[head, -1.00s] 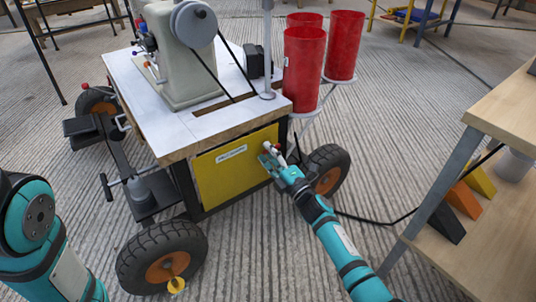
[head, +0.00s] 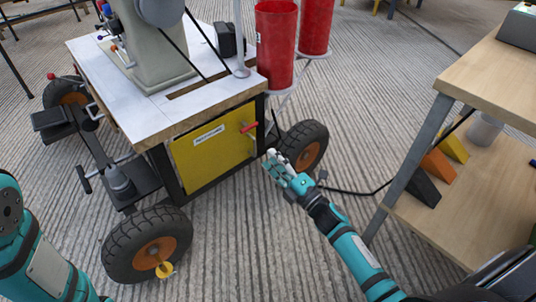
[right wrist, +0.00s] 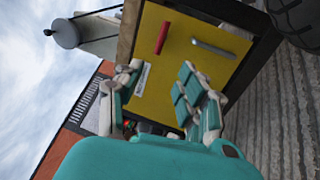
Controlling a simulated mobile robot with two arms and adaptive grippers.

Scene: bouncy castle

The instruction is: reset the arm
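My right gripper (head: 273,160) is in front of the lower right of the wheeled cart, just right of its yellow panel (head: 205,160). In the right wrist view my right gripper (right wrist: 160,85) has its fingers apart with nothing between them. The yellow panel (right wrist: 180,70) lies beyond the fingers, with a red handle (right wrist: 162,38) and a grey metal handle (right wrist: 213,48). The red handle also shows in the head view (head: 249,127), apart from the gripper. My left arm shows at the left edge of the head view, but its gripper is out of view.
The cart's white top (head: 140,110) carries a grey machine (head: 155,55). Red cylinders (head: 276,45) stand behind it. A black tyre (head: 148,245) is at the front left. A wooden table (head: 500,75) with a lower shelf stands at the right.

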